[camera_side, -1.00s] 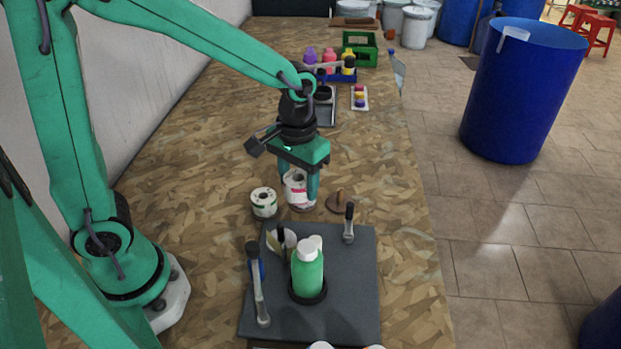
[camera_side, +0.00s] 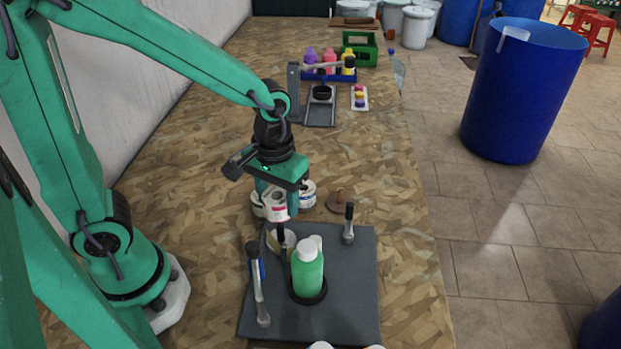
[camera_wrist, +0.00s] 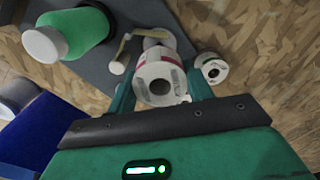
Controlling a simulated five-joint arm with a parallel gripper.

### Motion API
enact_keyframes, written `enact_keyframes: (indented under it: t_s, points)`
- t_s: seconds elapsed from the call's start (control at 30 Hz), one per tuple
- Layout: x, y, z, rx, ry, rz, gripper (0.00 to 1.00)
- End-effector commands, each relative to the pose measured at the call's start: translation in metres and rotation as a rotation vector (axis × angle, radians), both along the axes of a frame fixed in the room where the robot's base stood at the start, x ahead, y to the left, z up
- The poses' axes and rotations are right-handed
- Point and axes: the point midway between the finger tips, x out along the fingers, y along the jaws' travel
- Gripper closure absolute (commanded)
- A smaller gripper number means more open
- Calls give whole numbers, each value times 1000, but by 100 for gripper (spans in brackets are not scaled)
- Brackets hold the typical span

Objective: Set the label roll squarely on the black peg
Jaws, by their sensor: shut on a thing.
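The label roll (camera_side: 277,210) is white with a pink-red mark. My gripper (camera_side: 276,203) is shut on it and holds it off the table at the back left of the dark grey plate. In the wrist view the roll (camera_wrist: 158,72) sits between both fingers, its dark core hole facing the camera. The black peg (camera_side: 281,234) stands upright on the plate just below the roll. Its tip meets the roll's lower edge in the side view; I cannot tell whether it enters the core. The peg is not clearly visible in the wrist view.
A green bottle (camera_side: 307,272) stands in a black ring on the plate (camera_side: 352,290). Toggle clamps (camera_side: 258,290) flank it. A whitish piece (camera_side: 288,243) is beside the peg. Other rolls (camera_side: 307,194) and a brown disc with a spindle (camera_side: 340,202) lie behind. Bare table is to the right.

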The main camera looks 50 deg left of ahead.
Motion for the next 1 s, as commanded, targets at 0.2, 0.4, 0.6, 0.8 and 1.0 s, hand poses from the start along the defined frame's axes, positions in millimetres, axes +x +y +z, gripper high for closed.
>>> enact_keyframes:
  t_s: [0.2,0.4,0.6,0.8,1.0]
  points:
    - [0,0,-13,0,1,0,73]
    - [0,0,-20,0,0,0,73]
    - [0,0,-22,-1,-1,0,73]
    - [0,0,-22,-1,-1,0,73]
    - [0,0,-22,-1,-1,0,73]
